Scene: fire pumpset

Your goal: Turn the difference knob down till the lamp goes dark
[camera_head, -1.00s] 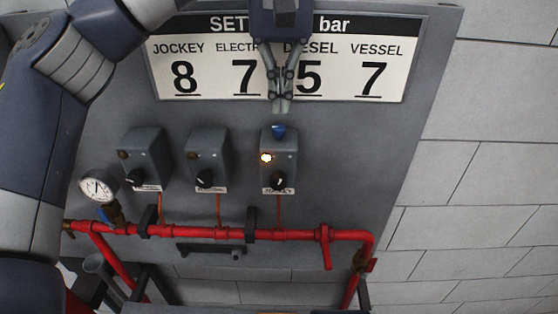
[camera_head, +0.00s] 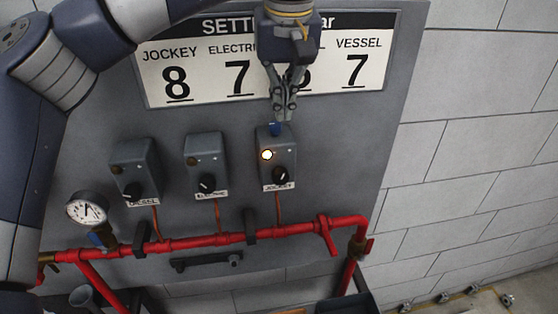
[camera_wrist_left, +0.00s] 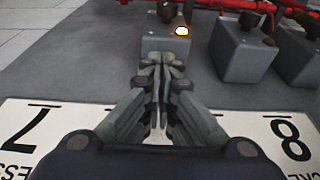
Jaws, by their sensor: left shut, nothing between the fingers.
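The box labelled JOCKEY (camera_head: 276,143) is the rightmost of three grey boxes on the panel. Its lamp (camera_head: 267,155) glows; the glow also shows in the wrist view (camera_wrist_left: 182,31). A black knob (camera_head: 281,175) is on its front. A small blue knob (camera_head: 275,128) stands on its top; I cannot tell which knob is the difference knob. My left gripper (camera_head: 284,118) is shut and empty, its fingertips just above the blue knob. Contact cannot be told. In the wrist view the fingers (camera_wrist_left: 160,62) cover part of the box, and the blue knob is not seen. My right gripper is out of view.
The ELECTRIC box (camera_head: 206,160) and DIESEL box (camera_head: 135,170) stand to the left, lamps unlit. A red pipe (camera_head: 200,242) runs below, with a gauge (camera_head: 87,209) at left. The settings sign (camera_head: 150,85) is behind the gripper. The right side is open.

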